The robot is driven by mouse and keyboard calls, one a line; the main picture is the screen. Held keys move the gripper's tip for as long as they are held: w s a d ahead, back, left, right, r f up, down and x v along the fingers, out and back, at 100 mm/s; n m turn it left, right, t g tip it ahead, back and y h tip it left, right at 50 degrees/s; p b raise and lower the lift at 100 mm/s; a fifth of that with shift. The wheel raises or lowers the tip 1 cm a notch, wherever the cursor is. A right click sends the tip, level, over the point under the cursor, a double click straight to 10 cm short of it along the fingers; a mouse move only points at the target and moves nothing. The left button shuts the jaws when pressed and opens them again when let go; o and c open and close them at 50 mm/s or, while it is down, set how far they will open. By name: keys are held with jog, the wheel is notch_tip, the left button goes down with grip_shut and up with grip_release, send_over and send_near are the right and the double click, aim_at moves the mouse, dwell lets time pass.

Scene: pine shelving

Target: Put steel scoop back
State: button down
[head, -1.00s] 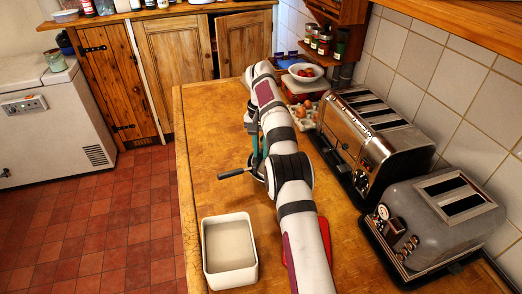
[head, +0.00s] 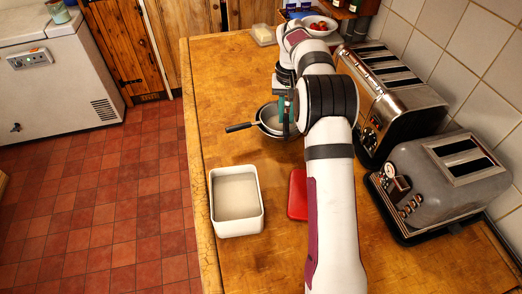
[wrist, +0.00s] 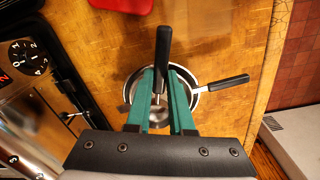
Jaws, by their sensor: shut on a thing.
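My gripper (wrist: 163,75) has its green fingers closed on the steel scoop, whose black handle (wrist: 163,45) sticks out past the fingertips in the wrist view. A bit of the scoop's metal shaft shows between the fingers; its bowl I cannot make out clearly. A steel pan (head: 268,117) with a black side handle (head: 240,127) lies below the gripper (head: 285,118). In the wrist view the pan (wrist: 190,77) is partly hidden by the fingers. Whether the scoop touches the pan I cannot tell. A white rectangular container (head: 214,205) with pale contents stands at the counter's left edge.
A red flat object (head: 298,195) lies beside my arm. Two toasters, a long chrome one (head: 395,100) and a grey one (head: 440,180), stand along the tiled wall. A white bowl of red food (head: 318,26) is at the back. The wooden counter (head: 225,80) is clear behind the pan.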

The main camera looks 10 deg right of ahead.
jog(key=s+f+n, duration=0.3)
jog(key=s+n, duration=0.1)
jog(key=s, duration=0.7)
jog(key=w+a+f, duration=0.4)
jog(key=a, duration=0.1)
jog(key=w+a+f, duration=0.2)
jog(key=a, duration=0.1)
jog(key=shift+w+a, duration=0.1)
jog(key=shift+a, duration=0.15)
jog(key=shift+w+a+f, duration=0.1)
jog(key=shift+a+f, duration=0.05)
jog(key=shift+f, duration=0.95)
jog(key=shift+w+a+f, duration=0.1)
jog(key=shift+f, duration=0.95)
jog(key=shift+f, duration=0.1)
jog(key=c, duration=0.8)
grip_release()
